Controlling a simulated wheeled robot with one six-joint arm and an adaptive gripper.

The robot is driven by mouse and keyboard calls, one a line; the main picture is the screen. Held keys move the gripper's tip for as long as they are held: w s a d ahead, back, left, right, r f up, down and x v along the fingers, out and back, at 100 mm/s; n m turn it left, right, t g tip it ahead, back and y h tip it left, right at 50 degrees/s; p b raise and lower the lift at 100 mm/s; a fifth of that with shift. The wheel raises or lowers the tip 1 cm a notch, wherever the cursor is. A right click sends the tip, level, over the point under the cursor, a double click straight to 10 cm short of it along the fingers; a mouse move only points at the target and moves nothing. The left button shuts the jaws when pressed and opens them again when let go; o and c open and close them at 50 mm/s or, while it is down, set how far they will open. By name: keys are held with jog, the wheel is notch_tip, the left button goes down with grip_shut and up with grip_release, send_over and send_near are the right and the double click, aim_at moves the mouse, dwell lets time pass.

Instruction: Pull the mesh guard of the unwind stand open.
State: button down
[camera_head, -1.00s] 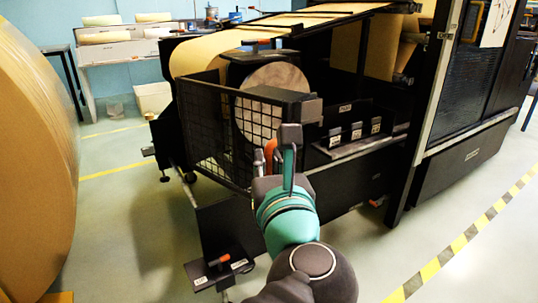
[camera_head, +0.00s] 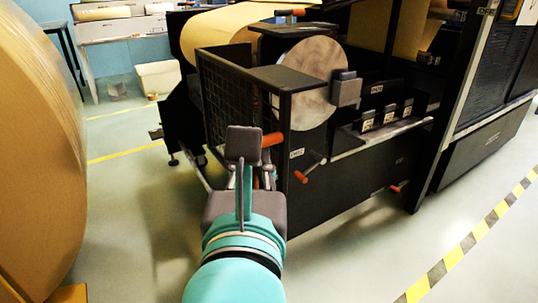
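The mesh guard (camera_head: 228,88) of the unwind stand is a black framed panel with a fine grid, left of the middle in the head view. Its near upright post (camera_head: 285,130) stands left of the round pale roll end (camera_head: 318,75). An orange handle (camera_head: 272,139) shows just right of my gripper's front finger. My gripper (camera_head: 246,150) is low in front of the guard, seen from behind. Its front finger hides the other finger and part of the handle. I cannot tell whether the fingers are open, or whether they touch the handle.
A large brown paper roll (camera_head: 38,150) fills the left side. The dark machine body (camera_head: 345,185) stands on the right, with small orange-handled levers (camera_head: 310,170) low on it. Floor is clear between the roll and stand, and at front right by the striped tape (camera_head: 470,235).

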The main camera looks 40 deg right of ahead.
aim_at(272, 134)
jog(key=shift+w+a, duration=0.1)
jog(key=shift+a, duration=0.05)
dwell(0.3)
jog(key=c, duration=1.2)
grip_release()
jog(key=o, duration=0.5)
notch_tip(272, 134, up, 10)
jog(key=shift+f, duration=0.15)
jog(key=shift+c, duration=0.2)
jog(key=shift+o, duration=0.5)
jog(key=shift+a+r, duration=0.1)
jog(key=shift+r, duration=0.5)
jog(key=shift+m+g+y, duration=0.4)
jog(key=shift+m+g, duration=0.1)
jog(key=shift+m, duration=0.2)
jog(key=d+f, duration=0.1)
jog(key=f, duration=0.2)
jog(key=d+f, duration=0.1)
jog(key=f, duration=0.1)
jog(key=d+f, duration=0.1)
jog(key=f, duration=0.2)
jog(key=shift+d+f, duration=0.35)
jog(key=shift+c, duration=0.4)
